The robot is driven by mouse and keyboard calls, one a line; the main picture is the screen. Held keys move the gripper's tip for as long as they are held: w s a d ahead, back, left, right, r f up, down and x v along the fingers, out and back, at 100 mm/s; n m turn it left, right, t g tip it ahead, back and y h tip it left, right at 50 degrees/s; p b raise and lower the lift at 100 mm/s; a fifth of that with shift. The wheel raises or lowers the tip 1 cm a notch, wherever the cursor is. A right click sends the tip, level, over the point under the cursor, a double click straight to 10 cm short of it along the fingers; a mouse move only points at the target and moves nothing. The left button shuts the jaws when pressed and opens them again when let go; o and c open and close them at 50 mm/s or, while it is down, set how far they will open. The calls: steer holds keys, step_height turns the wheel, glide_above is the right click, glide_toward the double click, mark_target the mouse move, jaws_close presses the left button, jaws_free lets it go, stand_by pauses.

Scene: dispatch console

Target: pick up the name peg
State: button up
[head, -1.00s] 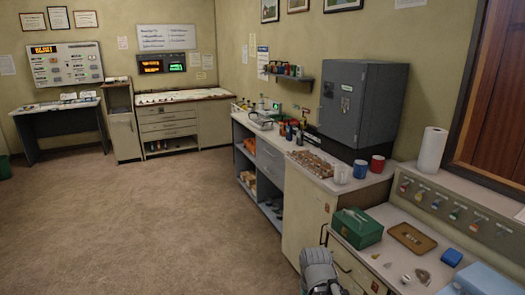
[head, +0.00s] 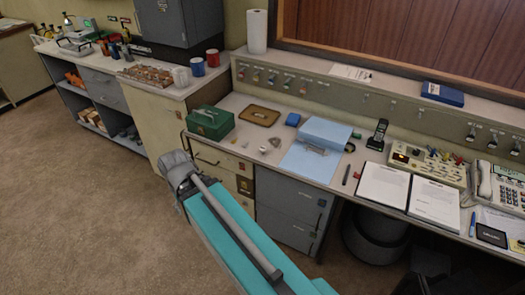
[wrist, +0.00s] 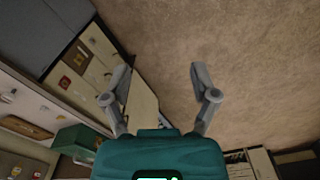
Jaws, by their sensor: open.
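I cannot make out for sure which thing is the name peg. Several small pieces lie on the desk between the green box (head: 210,122) and the blue folder, among them a pale piece (head: 274,141); they are too small to identify. Small coloured tags (head: 272,78) also hang along the panel behind the desk. My gripper (wrist: 160,82) is open and empty in the wrist view, its fingers spread above the floor beside the cabinets. In the head view my arm reaches out low in front of the desk, and the fingers cannot be made out.
The desk carries a brown tray (head: 259,116), a blue folder (head: 312,152), a cordless phone (head: 378,135), clipboards (head: 383,184) and a desk telephone (head: 500,186). Mugs (head: 197,67) and a paper roll (head: 257,31) stand further back. The carpet (head: 80,210) at left is clear.

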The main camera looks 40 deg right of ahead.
steer(key=shift+o, duration=0.2)
steer(key=shift+o, duration=0.5)
steer(key=n+h+b, duration=1.4)
steer(key=n+b, duration=0.4)
steer(key=b, duration=0.1)
glide_toward(261, 149)
steer(key=shift+r+v, duration=0.25)
steer(key=shift+v, duration=1)
steer(key=shift+w+d, duration=0.1)
steer(key=shift+w, duration=0.05)
steer(key=shift+y, duration=0.3)
steer(key=shift+b+x, duration=1.85)
steer(key=shift+x, duration=2.4)
